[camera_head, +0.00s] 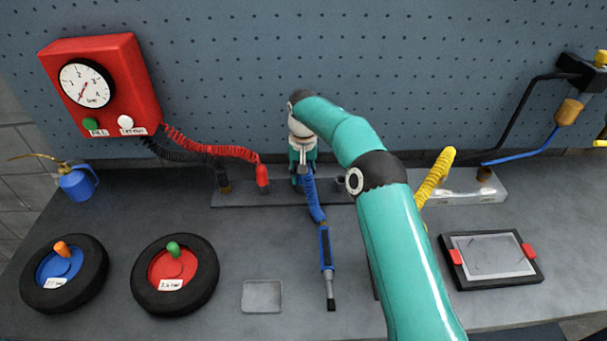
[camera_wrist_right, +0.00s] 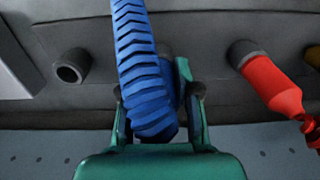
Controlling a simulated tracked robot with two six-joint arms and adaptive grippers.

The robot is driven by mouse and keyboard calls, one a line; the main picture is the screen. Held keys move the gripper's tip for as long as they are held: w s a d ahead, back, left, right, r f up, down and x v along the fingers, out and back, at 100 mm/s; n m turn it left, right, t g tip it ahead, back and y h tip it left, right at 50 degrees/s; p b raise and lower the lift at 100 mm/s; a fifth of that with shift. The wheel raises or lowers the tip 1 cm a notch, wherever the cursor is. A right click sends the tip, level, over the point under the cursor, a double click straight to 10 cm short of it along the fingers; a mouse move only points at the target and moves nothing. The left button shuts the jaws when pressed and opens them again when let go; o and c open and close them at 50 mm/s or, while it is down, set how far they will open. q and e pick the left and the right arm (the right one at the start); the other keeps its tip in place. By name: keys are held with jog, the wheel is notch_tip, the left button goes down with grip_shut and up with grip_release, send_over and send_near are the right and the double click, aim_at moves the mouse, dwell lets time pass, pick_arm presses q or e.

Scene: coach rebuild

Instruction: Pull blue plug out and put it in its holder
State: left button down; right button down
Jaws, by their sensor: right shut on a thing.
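The blue plug with its ribbed, coiled hose (camera_wrist_right: 145,75) is between the fingers of my right gripper (camera_wrist_right: 160,95) in the right wrist view. The gripper is shut on it. In the head view my right gripper (camera_head: 303,172) points down at the grey socket rail (camera_head: 268,199), and the blue hose (camera_head: 314,203) hangs from it toward the front. The plug's tip is hidden, so I cannot tell whether it sits in a socket. An empty dark socket (camera_wrist_right: 72,66) shows beside it; I cannot tell which part is the holder. My left gripper is not in view.
A red plug (camera_head: 262,178) is left of the gripper on the rail, with a red gauge box (camera_head: 100,85) behind. The blue hose ends at a blue-black tool (camera_head: 326,250) on the bench. A yellow coil (camera_head: 437,172) and a framed tablet (camera_head: 490,258) are at right.

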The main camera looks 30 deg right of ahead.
jog(key=c, duration=0.7)
grip_release()
jog(key=shift+c, duration=0.2)
jog(key=shift+r, duration=3.7)
